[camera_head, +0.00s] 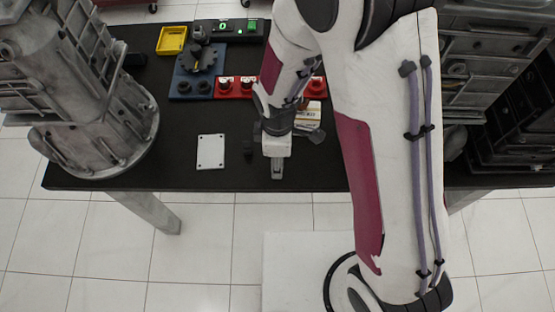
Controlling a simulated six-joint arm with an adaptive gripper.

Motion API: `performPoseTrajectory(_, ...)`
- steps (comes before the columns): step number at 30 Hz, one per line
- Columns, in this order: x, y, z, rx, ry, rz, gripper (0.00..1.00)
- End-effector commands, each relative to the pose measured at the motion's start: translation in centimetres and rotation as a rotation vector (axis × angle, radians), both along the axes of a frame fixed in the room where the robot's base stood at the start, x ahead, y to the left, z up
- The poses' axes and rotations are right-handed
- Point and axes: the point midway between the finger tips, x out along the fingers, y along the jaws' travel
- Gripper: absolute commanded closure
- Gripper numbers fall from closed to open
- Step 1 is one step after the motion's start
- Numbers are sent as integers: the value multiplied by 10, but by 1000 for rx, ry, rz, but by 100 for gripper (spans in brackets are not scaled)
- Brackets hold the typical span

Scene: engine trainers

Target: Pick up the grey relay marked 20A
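My gripper (277,172) points down over the front part of the black table, near its front edge. Its white body and a narrow grey end show, but I cannot tell whether the fingers are open or shut, or whether they hold anything. I cannot make out any 20A marking, so I cannot single out the grey relay. A small dark piece (248,152) lies just left of my gripper, apart from it; its kind is unclear. My arm hides part of the table to the right.
A white plate (210,152) lies to the left on the black table (180,178). A blue fixture (188,62), yellow tray (172,40), red block with knobs (233,87) and small labelled box (315,108) stand behind. Large grey engine parts (95,100) flank the left.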

Motion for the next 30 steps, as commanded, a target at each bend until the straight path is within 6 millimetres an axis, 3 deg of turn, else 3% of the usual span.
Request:
performPoseTrajectory(10,0,0,0,0,0,0,61)
performPoseTrajectory(14,0,0,0,0,0,0,95)
performPoseTrajectory(15,0,0,0,0,0,0,98)
performPoseTrajectory(30,1,0,4,1,-1,0,98)
